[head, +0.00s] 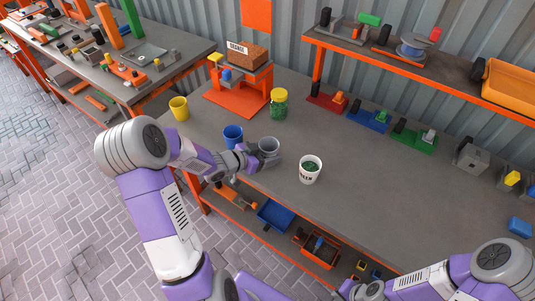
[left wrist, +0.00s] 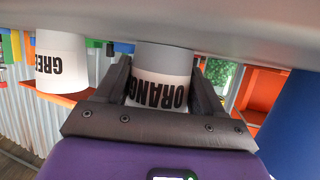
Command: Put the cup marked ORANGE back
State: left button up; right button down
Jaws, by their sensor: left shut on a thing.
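The cup marked ORANGE (left wrist: 160,78) is grey with a white label and sits between the fingers of my left gripper (left wrist: 160,95) in the left wrist view. In the head view the grey cup (head: 268,146) is at the tip of my left gripper (head: 262,160), above or on the workbench near its front edge; I cannot tell if it touches. An orange stand (head: 240,98) at the back left bears a brown block with a sign reading ORANGE (head: 238,47). My right gripper (head: 360,290) is at the bottom edge, its fingers unclear.
A blue cup (head: 233,135) is close left of the grey cup. A white lettered cup (head: 310,170) with green contents is to its right. A yellow cup (head: 179,107) and a green jar (head: 279,104) stand farther back. The bench (head: 380,190) is clear at centre right.

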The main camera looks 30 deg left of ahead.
pick_arm(q)
jog(key=shift+r, duration=0.1)
jog(key=shift+f, duration=0.2)
jog(key=o, duration=1.1)
jog(key=shift+r, duration=0.15)
jog(key=shift+s+r, duration=0.15)
jog(key=shift+r, duration=0.05)
jog(key=p+v, duration=0.3)
jog(key=v, duration=0.8)
jog(key=shift+s, duration=0.35)
jog(key=shift+a, duration=0.1)
